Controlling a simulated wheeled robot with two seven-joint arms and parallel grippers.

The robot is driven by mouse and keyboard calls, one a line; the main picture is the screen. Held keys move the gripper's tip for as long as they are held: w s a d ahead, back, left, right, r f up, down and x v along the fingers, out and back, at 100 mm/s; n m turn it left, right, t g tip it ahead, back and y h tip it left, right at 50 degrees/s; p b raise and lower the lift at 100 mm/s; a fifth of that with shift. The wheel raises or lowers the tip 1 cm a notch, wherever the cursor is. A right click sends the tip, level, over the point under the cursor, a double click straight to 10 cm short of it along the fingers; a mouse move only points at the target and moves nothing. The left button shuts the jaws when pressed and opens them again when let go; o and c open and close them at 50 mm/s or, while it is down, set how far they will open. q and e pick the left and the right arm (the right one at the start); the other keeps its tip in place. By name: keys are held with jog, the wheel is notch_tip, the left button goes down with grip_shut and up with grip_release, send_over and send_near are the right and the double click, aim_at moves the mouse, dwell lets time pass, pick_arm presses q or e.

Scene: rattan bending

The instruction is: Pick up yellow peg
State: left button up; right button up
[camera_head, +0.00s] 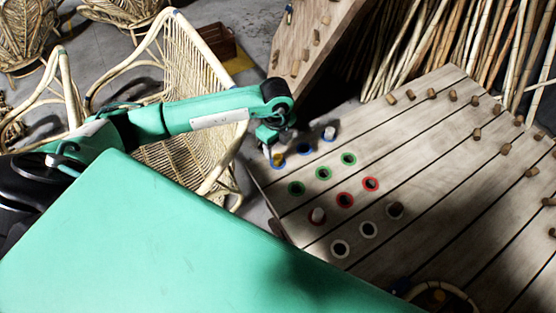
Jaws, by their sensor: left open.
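My left gripper (273,150) points down at the left corner of the slatted wooden table, over the blue-ringed holes. Its jaws are open, and the fingers are small and partly hidden by the wrist. The yellow peg (279,159) seems to stand at the nearest blue-ringed hole, right below or between the fingers. I cannot tell whether they touch it. My right gripper is not in view.
The table (440,150) has rows of blue, green, red and white ringed holes. Several wooden pegs line the far side. A rattan chair (180,165) stands left, under my arm.

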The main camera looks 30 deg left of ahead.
aim_at(278, 156)
pick_arm(q)
jog(key=f, duration=0.1)
jog(key=f+p, duration=0.1)
jog(key=f, duration=0.1)
jog(key=shift+d+f, duration=0.25)
jog(key=shift+f, duration=0.65)
jog(key=c, duration=1.1)
jog(key=shift+o, duration=0.2)
jog(key=shift+r, duration=0.1)
jog(key=shift+r, duration=0.55)
notch_tip(278, 156, up, 19)
jog(key=b, duration=0.3)
jog(key=shift+f, duration=0.1)
